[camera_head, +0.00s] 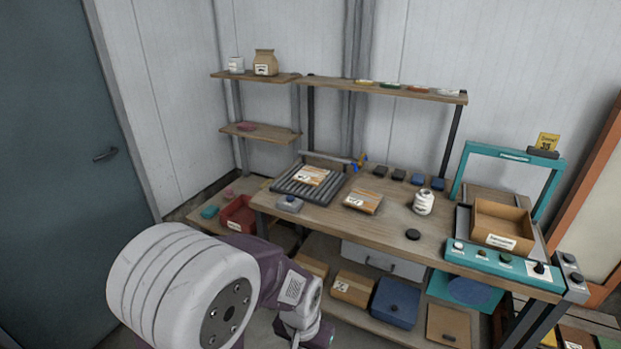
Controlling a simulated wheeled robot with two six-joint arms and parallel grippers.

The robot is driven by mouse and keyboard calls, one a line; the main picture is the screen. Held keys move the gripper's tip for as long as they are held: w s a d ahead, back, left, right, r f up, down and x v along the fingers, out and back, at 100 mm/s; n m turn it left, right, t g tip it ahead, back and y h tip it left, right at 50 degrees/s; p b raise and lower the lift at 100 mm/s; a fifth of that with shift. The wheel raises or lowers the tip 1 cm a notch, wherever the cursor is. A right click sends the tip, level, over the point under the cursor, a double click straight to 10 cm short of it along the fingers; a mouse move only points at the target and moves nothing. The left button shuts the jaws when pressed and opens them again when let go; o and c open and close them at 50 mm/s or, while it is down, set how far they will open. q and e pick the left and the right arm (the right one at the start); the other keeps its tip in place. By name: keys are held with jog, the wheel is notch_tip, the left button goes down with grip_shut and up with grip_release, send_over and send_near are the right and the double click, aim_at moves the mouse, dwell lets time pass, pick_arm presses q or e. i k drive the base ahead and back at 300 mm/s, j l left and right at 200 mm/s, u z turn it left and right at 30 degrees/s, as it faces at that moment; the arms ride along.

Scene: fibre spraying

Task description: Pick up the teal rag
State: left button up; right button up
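A small teal folded item (209,212), which looks like the teal rag, lies at the left end of the low wooden shelf, left of the red bin (238,213). It is small in view, so its folds cannot be made out. One arm of mine crosses the lower left of the picture, in front of and below that shelf. Its gripper fingers do not show. My other arm is out of the picture. Nothing is seen holding the teal item.
The workbench (385,225) carries a roller tray (285,184), a white jar (424,203) and an open cardboard box (501,226). A wall shelf (262,134) hangs above. Floor is open near the door (50,170).

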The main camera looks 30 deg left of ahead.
aim_at(211, 211)
jog(key=u, duration=1.7)
